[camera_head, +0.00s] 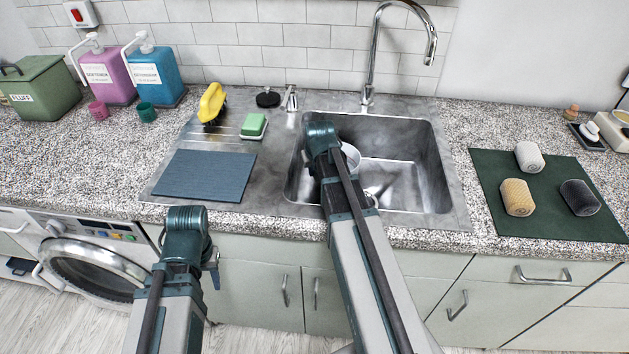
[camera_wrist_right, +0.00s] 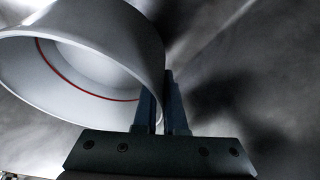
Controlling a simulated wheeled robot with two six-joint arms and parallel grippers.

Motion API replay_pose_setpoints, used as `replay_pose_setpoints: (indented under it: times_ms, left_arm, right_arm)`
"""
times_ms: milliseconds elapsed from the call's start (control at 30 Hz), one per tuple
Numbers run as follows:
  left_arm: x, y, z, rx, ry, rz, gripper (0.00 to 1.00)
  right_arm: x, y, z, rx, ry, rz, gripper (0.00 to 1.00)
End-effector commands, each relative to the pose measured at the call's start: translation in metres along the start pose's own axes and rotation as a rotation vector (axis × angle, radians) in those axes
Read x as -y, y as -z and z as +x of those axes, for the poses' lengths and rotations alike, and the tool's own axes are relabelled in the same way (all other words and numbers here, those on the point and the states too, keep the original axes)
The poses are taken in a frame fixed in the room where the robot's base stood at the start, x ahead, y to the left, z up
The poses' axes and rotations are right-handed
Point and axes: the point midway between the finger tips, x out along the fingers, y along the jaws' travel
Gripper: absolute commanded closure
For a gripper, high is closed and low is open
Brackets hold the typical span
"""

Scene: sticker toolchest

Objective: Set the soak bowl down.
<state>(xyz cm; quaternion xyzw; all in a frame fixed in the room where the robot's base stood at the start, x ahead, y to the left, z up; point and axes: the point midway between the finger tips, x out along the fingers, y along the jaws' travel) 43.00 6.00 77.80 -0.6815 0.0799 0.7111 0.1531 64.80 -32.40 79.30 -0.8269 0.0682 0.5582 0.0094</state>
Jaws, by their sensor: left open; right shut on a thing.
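The soak bowl (camera_head: 351,157) is light grey-white and shows in the head view inside the sink (camera_head: 408,165), partly hidden behind my right arm. In the right wrist view the bowl (camera_wrist_right: 85,65) fills the left side, with a red ring line inside it, and looks tilted. My right gripper (camera_wrist_right: 162,95) is shut on the bowl's wall. Its fingertips are hidden behind the arm in the head view. I cannot tell whether the bowl touches the sink floor. My left gripper (camera_head: 212,262) is in front of the counter, away from the bowl, and open.
A chrome faucet (camera_head: 370,60) arches behind the sink. Left of the sink are a blue-grey mat (camera_head: 205,175), a green sponge (camera_head: 254,124) and a yellow brush (camera_head: 212,102). On the right, a dark green mat (camera_head: 490,190) holds three rolls. The sink's right part is clear.

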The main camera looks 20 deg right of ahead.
Motion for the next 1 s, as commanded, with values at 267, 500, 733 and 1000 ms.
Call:
replay_pose_setpoints:
  times_ms: [267,500,733,1000]
  left_arm:
    - [-0.003,0.002,0.035,0.000,0.000,0.000,0.57]
    - [-0.003,0.002,0.033,0.000,0.000,0.000,0.57]
    - [-0.003,0.002,0.035,0.000,0.000,0.000,0.57]
    - [-0.003,0.002,0.035,0.000,0.000,0.000,0.57]
  right_arm:
    - [0.002,-0.013,0.033,0.000,0.000,0.000,1.00]
    - [0.002,-0.012,0.031,0.000,0.000,0.000,1.00]
    - [0.002,-0.013,0.033,0.000,0.000,0.000,0.83]
    - [0.002,-0.013,0.033,0.000,0.000,0.000,0.62]
